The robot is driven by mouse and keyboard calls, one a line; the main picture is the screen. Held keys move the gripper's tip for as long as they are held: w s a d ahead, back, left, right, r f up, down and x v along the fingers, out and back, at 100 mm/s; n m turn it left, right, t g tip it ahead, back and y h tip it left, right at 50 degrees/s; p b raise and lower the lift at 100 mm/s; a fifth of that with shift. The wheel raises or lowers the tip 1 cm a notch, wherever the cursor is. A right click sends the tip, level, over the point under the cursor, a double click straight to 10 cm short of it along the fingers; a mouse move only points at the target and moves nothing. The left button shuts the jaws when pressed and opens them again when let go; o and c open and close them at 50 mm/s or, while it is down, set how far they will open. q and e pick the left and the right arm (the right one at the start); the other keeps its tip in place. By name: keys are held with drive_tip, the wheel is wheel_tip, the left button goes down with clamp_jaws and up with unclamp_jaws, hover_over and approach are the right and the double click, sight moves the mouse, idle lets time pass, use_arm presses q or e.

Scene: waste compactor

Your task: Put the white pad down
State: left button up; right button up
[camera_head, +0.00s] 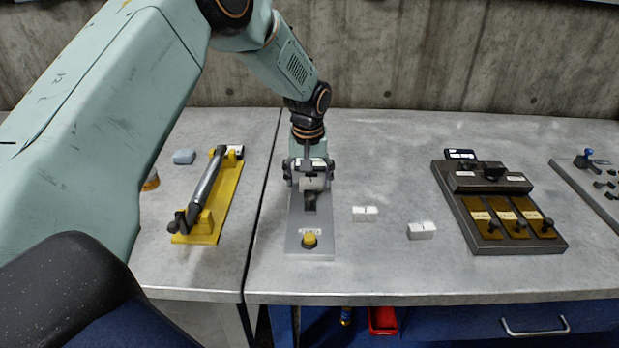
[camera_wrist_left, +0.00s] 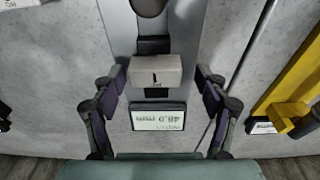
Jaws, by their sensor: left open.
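In the head view the pad (camera_head: 313,184) shows partly below my left gripper (camera_head: 309,172), at the far half of the device (camera_head: 322,225). My left gripper (camera_wrist_left: 159,78) is open, with one finger on each side of the pad. In the left wrist view gaps show between the fingers and the pad. My right gripper is in neither view.
Two white blocks (camera_head: 365,213) (camera_head: 422,230) lie right of the device. A yellow stand (camera_head: 228,195) with a dark bar is on the left. A dark fixture (camera_head: 460,205) with brown plates stands right. A display (camera_wrist_left: 158,117) reads about 48.0 mm. The front table is clear.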

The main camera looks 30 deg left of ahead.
use_arm(q)
drive_tip(key=shift+w+d+r, duration=0.1)
drive_tip(key=shift+d+r, duration=0.15)
drive_tip(key=shift+r, duration=0.2)
wheel_tip(320, 180, up, 11)
drive_tip(key=s+p, duration=0.1)
drive_tip(key=shift+s+d+r, duration=0.2)
drive_tip(key=shift+s+d, duration=0.15)
drive_tip(key=shift+w+d, duration=0.1)
drive_tip(key=shift+w, duration=0.05)
